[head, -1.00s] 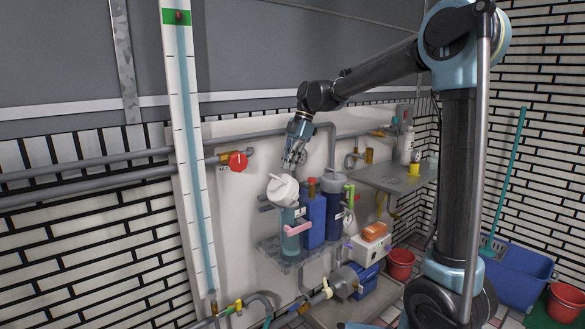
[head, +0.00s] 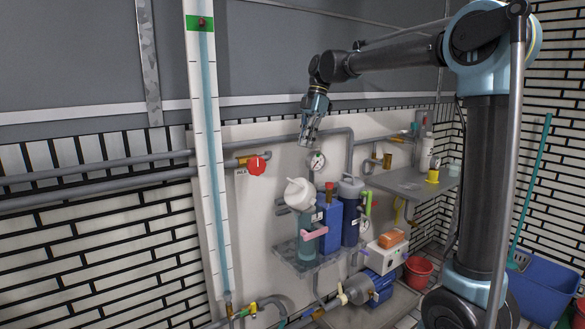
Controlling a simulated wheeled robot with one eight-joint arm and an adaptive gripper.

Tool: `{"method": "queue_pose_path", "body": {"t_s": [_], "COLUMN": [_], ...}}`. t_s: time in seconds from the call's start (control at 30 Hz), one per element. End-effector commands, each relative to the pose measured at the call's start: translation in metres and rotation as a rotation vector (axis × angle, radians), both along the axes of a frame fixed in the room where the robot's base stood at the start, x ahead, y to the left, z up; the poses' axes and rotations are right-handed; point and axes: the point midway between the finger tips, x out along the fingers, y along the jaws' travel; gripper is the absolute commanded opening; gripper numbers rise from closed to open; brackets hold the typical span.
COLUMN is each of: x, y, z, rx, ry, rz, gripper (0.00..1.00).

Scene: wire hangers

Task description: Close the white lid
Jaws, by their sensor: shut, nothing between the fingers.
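The white lid (head: 299,193) sits at the top of a clear teal canister (head: 307,240) and looks tilted, not level. A pink handle-like part (head: 314,234) shows on the canister's front. My gripper (head: 308,143) is shut and empty. It points down above the lid, with a clear gap between them. The lid's hinge and the canister's mouth are too small to make out.
A grey side shelf (head: 400,182) is at right.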

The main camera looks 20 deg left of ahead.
Motion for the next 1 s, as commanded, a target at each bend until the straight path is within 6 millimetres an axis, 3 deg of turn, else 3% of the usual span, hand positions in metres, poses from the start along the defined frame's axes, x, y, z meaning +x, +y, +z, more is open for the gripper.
{"method": "queue_pose_path", "body": {"t_s": [0.3, 0.53, 0.8, 1.0], "x": [-0.066, -0.106, -0.122, -0.12], "y": [0.055, 0.083, 0.095, 0.093], "z": [-0.008, -0.006, -0.005, -0.023], "rx": [-0.175, -0.241, -0.258, -0.259], "ry": [-0.173, -0.311, -0.379, -0.38], "rz": [0.008, -0.002, -0.012, -0.014], "gripper": [0.0, 0.0, 0.0, 0.0]}}
